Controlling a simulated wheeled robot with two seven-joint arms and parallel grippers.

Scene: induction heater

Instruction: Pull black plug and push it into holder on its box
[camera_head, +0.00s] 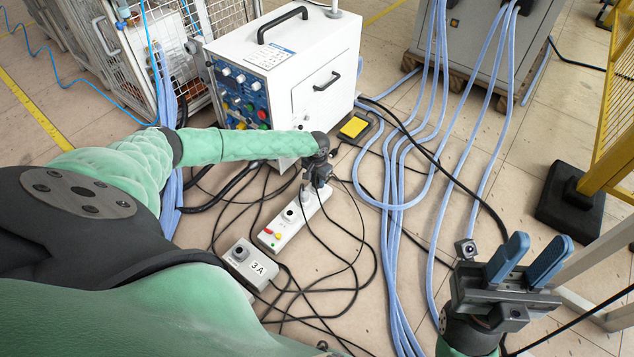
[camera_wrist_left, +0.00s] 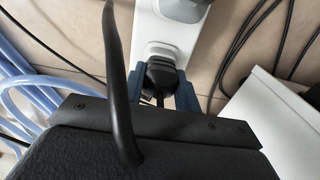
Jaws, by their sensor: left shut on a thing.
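The black plug (camera_wrist_left: 160,76) is between the blue fingers of my left gripper (camera_wrist_left: 172,92) in the left wrist view. It sits at a white socket of the power strip (camera_wrist_left: 145,30); I cannot tell how deep it is in. In the head view my left gripper (camera_head: 318,180) is over the far end of the strip (camera_head: 280,232) and hides the plug. The grey box marked 3A (camera_head: 254,267), with a round dark part on top, lies on the floor near the strip's near end. My right gripper (camera_head: 536,262) is open and empty at lower right.
A white heater cabinet (camera_head: 325,85) with knobs stands behind the strip. Black cables (camera_head: 350,262) loop over the floor around the strip and box. Blue hoses (camera_head: 397,215) run to the right. A yellow pedal (camera_head: 354,127) lies by the cabinet. A yellow barrier (camera_head: 610,150) stands at right.

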